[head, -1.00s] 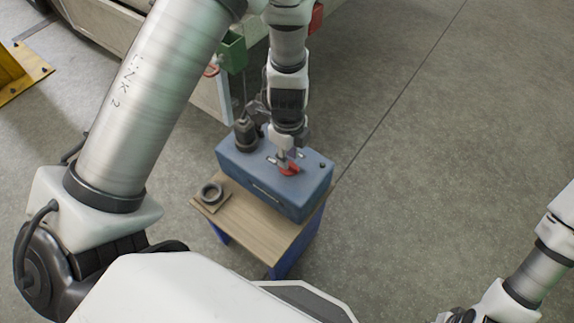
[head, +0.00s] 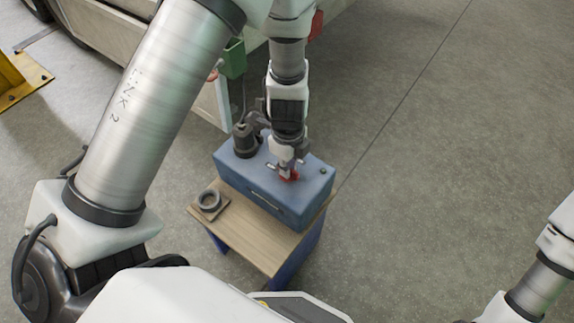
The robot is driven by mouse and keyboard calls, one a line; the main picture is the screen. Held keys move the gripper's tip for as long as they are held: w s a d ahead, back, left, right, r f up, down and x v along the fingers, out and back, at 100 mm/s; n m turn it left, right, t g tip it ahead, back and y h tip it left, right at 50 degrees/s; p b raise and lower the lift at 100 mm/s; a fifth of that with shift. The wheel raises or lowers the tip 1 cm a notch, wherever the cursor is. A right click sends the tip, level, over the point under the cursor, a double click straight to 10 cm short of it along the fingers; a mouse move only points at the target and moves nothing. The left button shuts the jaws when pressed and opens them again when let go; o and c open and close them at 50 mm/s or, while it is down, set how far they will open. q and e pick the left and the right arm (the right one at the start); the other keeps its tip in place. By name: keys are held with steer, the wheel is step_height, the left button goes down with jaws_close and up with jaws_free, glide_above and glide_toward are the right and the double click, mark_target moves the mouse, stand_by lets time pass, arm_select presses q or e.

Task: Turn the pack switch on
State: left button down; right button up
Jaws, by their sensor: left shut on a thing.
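The blue pack (head: 265,203) sits on a small wooden-topped table. Its red switch handle (head: 292,177) is on the top face, partly hidden by my gripper. My left gripper (head: 286,170) comes down from above and is shut on the red switch handle. The exact angle of the handle is hard to make out. Of my right arm only links show at the lower right; its gripper is outside the picture.
A dark cylindrical connector (head: 245,139) stands at the pack's back left. A dark ring on a small plate (head: 209,202) lies on the table (head: 258,241) at left. A green box (head: 233,58) is on the trailer frame behind. The floor at right is clear.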

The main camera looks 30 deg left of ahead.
arm_select(q)
steer(key=shift+f+m+b, duration=0.2)
steer(key=shift+m+b, duration=0.2)
steer(key=shift+b, duration=0.25)
steer(key=m+b, duration=0.3)
steer(key=b, duration=0.1)
steer(key=shift+m, duration=0.3)
steer(key=shift+r+m, duration=0.15)
steer(key=shift+m, duration=0.25)
steer(key=shift+b, duration=0.3)
